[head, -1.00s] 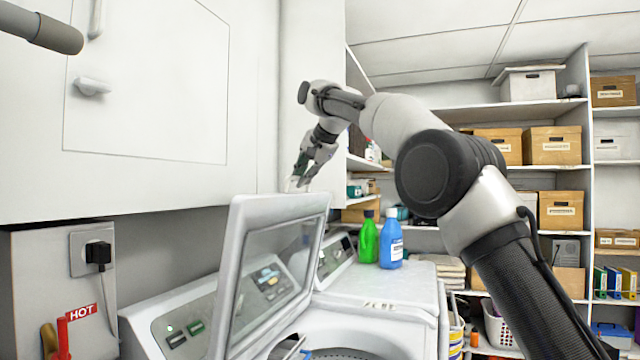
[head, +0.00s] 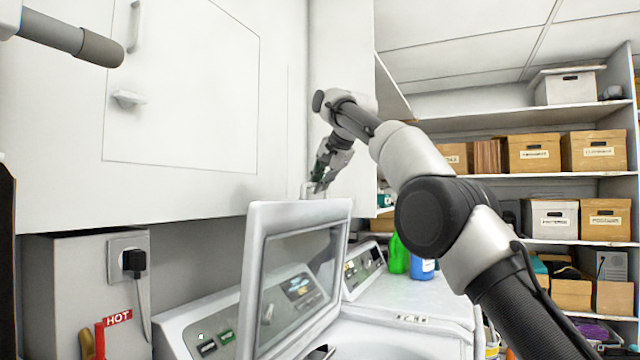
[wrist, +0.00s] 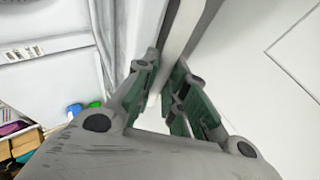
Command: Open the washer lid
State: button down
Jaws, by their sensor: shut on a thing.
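The washer lid (head: 250,285) stands raised and tilted, a white frame around a grey window, above the washer (head: 400,340) with its dark opening partly in view. My gripper (head: 318,187) is at the lid's top right edge, below the white cabinet. In the wrist view, the green-padded fingers (wrist: 172,98) are closed around a pale strip that looks like the lid's edge. The exact contact is partly hidden by the fingers. The washer's control panel (head: 205,335) shows behind the lid.
White cabinets (head: 190,90) hang close above the lid and gripper. A green bottle (head: 399,255) and a blue bottle (head: 422,268) stand on the neighbouring machine. Shelves with boxes (head: 530,152) fill the right. A grey box with a plug (head: 133,262) is at left.

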jog(key=c, duration=1.7)
grip_release()
jog(key=shift+r, duration=0.1)
jog(key=shift+c, duration=0.2)
jog(key=shift+d, duration=0.1)
jog(key=v, duration=1.2)
